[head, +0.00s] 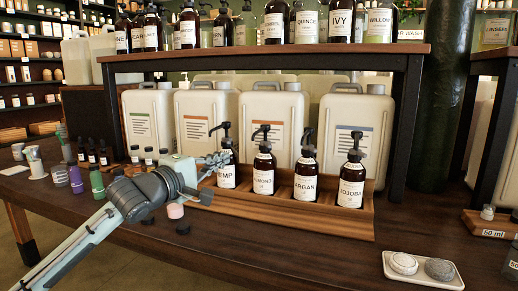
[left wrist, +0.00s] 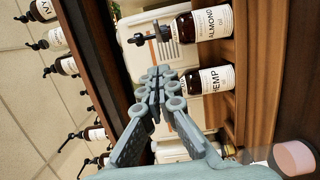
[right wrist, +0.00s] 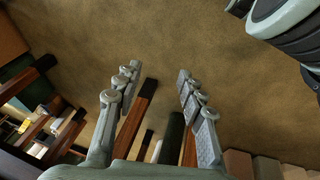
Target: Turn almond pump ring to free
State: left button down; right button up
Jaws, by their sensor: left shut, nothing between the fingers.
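The brown almond bottle (head: 263,178) stands upright in the wooden tray (head: 290,218), second from the left, with a black pump (head: 262,136) on top. In the left wrist view the almond bottle (left wrist: 214,24) lies sideways in the picture, its pump (left wrist: 153,34) pointing left. My left gripper (head: 218,161) is shut and empty, in front of or beside the hemp bottle's (head: 226,172) upper part. In the left wrist view its fingertips (left wrist: 156,76) appear below the almond pump, with no clear contact. My right gripper (right wrist: 156,76) is open and empty, over floor.
Argan (head: 305,184) and jojoba (head: 350,188) pump bottles stand to the right in the same tray. White canisters (head: 276,118) stand behind, under a shelf of bottles (head: 290,50). A dish with two stones (head: 423,270) lies front right. The table front is mostly clear.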

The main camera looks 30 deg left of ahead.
pick_arm(q)
jog(key=shift+w, duration=0.1)
send_near(266, 145)
jog(key=w+a, duration=0.3)
jog(key=a, duration=0.1)
jog(key=shift+w+d+f+p, duration=0.1)
jog(key=shift+w+d+p, duration=0.4)
jog(key=shift+w+d, duration=1.1)
pick_arm(e)
jog(key=shift+w+f, duration=0.35)
jog(key=shift+f, duration=0.2)
jog(key=shift+w+f, duration=0.35)
jog(key=shift+f, duration=0.2)
jog(key=shift+s, duration=0.1)
pick_arm(q)
jog(key=shift+n+y, duration=0.3)
jog(key=shift+y, duration=0.1)
pick_arm(e)
jog(key=shift+d, duration=0.1)
pick_arm(q)
jog(key=shift+w+d, duration=0.1)
jog(key=shift+d, duration=0.05)
pick_arm(e)
jog(key=shift+d+f, duration=0.2)
jog(key=shift+d, duration=0.05)
